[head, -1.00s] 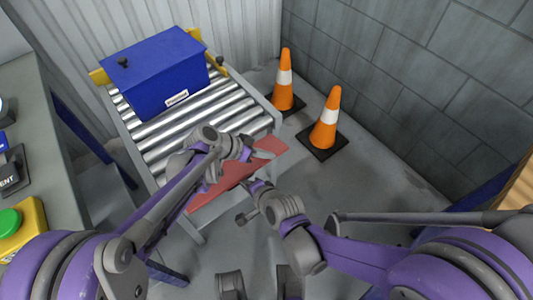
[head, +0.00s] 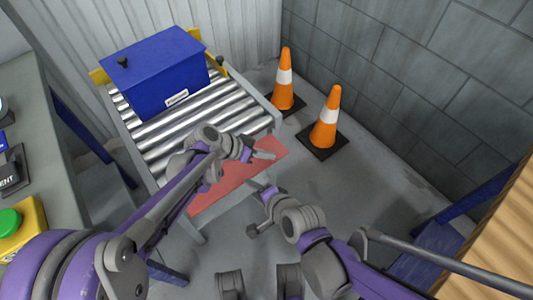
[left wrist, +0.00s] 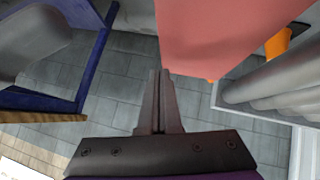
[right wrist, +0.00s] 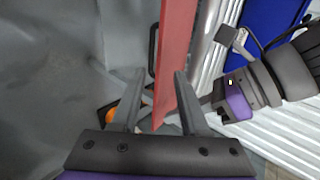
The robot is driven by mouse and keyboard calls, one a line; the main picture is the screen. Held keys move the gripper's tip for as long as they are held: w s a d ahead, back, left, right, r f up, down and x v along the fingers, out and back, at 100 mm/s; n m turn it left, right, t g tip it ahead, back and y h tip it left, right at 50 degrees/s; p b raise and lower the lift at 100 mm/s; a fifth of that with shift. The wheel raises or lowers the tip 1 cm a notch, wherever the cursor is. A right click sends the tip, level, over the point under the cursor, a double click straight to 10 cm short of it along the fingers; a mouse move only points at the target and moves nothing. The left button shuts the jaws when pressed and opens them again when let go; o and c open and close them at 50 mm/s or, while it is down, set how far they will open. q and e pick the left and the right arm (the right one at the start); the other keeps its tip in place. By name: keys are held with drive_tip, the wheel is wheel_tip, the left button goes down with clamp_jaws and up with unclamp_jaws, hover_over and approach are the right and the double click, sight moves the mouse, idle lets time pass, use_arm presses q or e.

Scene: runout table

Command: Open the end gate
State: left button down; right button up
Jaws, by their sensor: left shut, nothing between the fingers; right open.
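The end gate is a red panel (head: 225,192) at the near end of the roller table, and it looks tilted outward in the head view. My left gripper (head: 266,155) is shut and empty over its right part. In the left wrist view the panel (left wrist: 225,35) fills the upper right, beside the shut fingers (left wrist: 160,75). My right gripper (head: 264,190) is open just in front of the gate. In the right wrist view the panel (right wrist: 178,50) shows nearly edge-on between the open fingers (right wrist: 157,78); contact is unclear. A dark handle (right wrist: 153,50) shows at its left side.
A blue box (head: 160,75) stands on the rollers (head: 200,118) at the far end. Two orange cones (head: 284,80) (head: 327,120) stand right of the table by the block wall. A bench with a green button (head: 9,221) is at left. Floor right of the gate is clear.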

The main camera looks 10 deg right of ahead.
use_arm(q)
drive_tip(key=shift+r, duration=0.15)
use_arm(e)
drive_tip(key=s+d+n+g+h, duration=0.4)
drive_tip(key=s+d+n, duration=0.8)
drive_tip(key=d, duration=0.4)
drive_tip(key=shift+s+r+h, duration=0.25)
drive_tip(key=shift+r+h, duration=0.1)
drive_tip(key=shift+h, duration=0.15)
drive_tip(key=shift+d, duration=0.1)
use_arm(q)
drive_tip(key=p+v, duration=0.3)
drive_tip(key=v, duration=0.8)
use_arm(e)
wheel_tip(320, 180, up, 3)
drive_tip(key=shift+s+r, duration=0.1)
drive_tip(key=shift+s, duration=0.05)
use_arm(q)
drive_tip(key=shift+w, duration=0.1)
